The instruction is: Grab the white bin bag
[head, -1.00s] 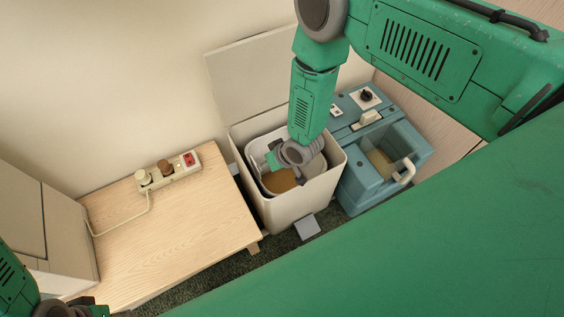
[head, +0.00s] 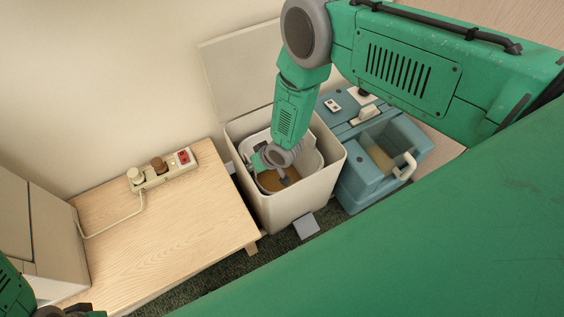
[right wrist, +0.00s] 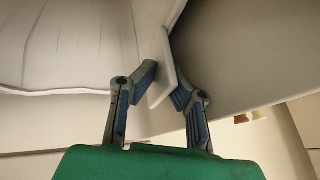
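The white bin (head: 305,200) stands open beside the wooden table, its lid leaning up against the wall. A pale liner, which looks like the white bin bag (head: 311,158), lines its inside, with brown material at the bottom. My right gripper (head: 262,158) is at the bin's mouth, near its left side. In the right wrist view my right gripper (right wrist: 164,82) has its fingers apart, with a white edge (right wrist: 162,68) between them. I cannot tell whether that edge is bag or bin rim. My left gripper (head: 75,312) is barely in view at the bottom left.
A low wooden table (head: 170,225) stands left of the bin, with a power strip (head: 163,168) and plugs on it. A blue machine (head: 365,185) with a white handle stands close on the right. A pale box (head: 40,240) is at the far left. The wall is behind.

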